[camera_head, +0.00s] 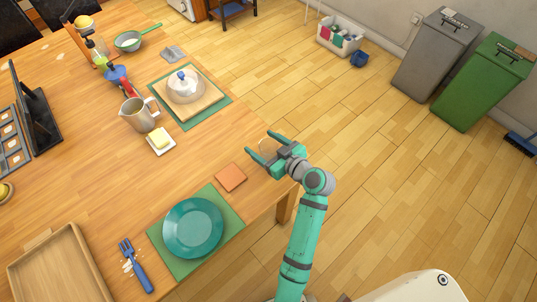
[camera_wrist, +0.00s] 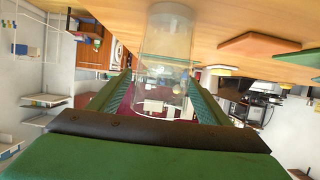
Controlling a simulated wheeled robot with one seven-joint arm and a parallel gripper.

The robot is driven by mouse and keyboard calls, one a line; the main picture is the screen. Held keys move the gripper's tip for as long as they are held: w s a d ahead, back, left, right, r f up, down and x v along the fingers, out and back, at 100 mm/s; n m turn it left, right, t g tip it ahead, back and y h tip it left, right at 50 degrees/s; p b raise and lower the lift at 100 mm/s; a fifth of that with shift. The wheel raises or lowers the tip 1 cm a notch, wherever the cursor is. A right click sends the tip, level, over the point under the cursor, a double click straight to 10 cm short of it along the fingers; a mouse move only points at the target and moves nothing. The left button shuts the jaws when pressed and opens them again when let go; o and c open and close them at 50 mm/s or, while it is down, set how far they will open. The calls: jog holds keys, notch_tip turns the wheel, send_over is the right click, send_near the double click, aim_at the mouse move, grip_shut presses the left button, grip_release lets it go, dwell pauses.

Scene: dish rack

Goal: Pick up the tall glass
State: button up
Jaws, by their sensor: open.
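The tall glass (camera_wrist: 166,42) is clear and stands on the wooden table; the wrist view is upside down, so the table is at the top. In the head view the glass (camera_head: 267,146) shows only faintly near the table's right edge, at my gripper's fingers. My gripper (camera_head: 259,144) is open, its teal fingers pointing over the table edge. In the wrist view the green fingers (camera_wrist: 158,88) lie on both sides of the glass. Nothing is gripped. I cannot tell how deep the glass is between the fingers.
An orange coaster (camera_head: 231,177) and a teal plate (camera_head: 193,228) on a green mat lie nearby. A butter dish (camera_head: 161,145), a metal pitcher (camera_head: 140,115) and a domed dish (camera_head: 186,86) on a board stand farther left.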

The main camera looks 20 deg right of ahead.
jog(key=shift+w+a+f, duration=0.15)
jog(key=shift+w, duration=0.25)
jog(key=shift+c, duration=0.3)
jog(key=c, duration=1.2)
